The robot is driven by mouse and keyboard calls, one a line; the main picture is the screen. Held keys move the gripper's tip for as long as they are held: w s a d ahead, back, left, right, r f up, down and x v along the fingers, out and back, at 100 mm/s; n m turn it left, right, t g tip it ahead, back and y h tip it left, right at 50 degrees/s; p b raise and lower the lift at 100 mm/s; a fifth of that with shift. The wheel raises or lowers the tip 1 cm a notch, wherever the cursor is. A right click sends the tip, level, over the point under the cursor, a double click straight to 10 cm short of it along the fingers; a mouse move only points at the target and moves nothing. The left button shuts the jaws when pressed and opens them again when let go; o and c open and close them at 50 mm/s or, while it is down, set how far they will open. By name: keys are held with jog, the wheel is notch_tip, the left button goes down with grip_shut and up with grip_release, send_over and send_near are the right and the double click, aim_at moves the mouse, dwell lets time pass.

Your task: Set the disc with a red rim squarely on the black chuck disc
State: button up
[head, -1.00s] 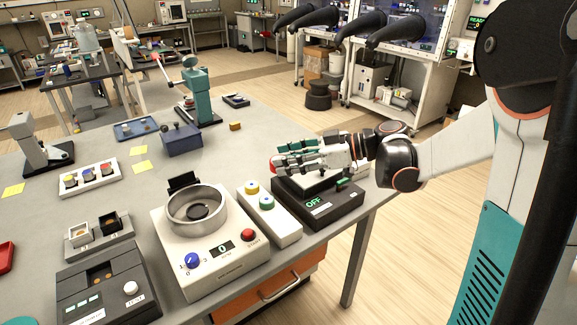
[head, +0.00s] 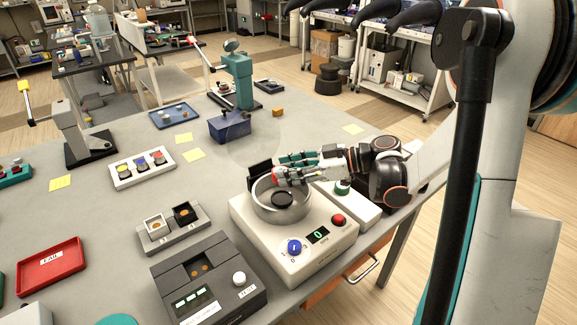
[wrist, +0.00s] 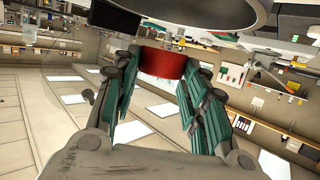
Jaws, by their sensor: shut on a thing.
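The disc with a red rim (wrist: 160,63) is between the fingertips of my gripper (wrist: 158,88) in the wrist view; only its red edge shows. In the head view my gripper (head: 287,174) is shut on it, reaching in level from the right, at the back rim of a metal bowl (head: 270,212). The black chuck disc (head: 283,198) lies inside the bowl, in front of and below the fingertips. The held disc is mostly hidden by my fingers there; its exact tilt and height over the bowl cannot be told.
The bowl sits on a white machine (head: 290,250) with a blue knob (head: 294,247) and a red button (head: 338,220). A black upright piece (head: 258,172) stands behind the bowl. A white button box (head: 355,208) lies under my wrist. A dark grey box (head: 208,280) stands at front left.

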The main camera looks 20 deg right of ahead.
aim_at(290, 200)
dwell(0.4)
jog(key=shift+d+f+b, duration=0.1)
jog(key=shift+f+b, duration=2.5)
jog(key=shift+f, duration=0.3)
jog(key=shift+b, duration=0.35)
jog(key=shift+f, duration=0.25)
jog(key=shift+s+f+b, duration=0.2)
jog(key=shift+f+b, duration=0.05)
jog(key=shift+b, duration=0.6)
dwell(2.1)
jog(key=shift+w, duration=0.1)
dwell(1.1)
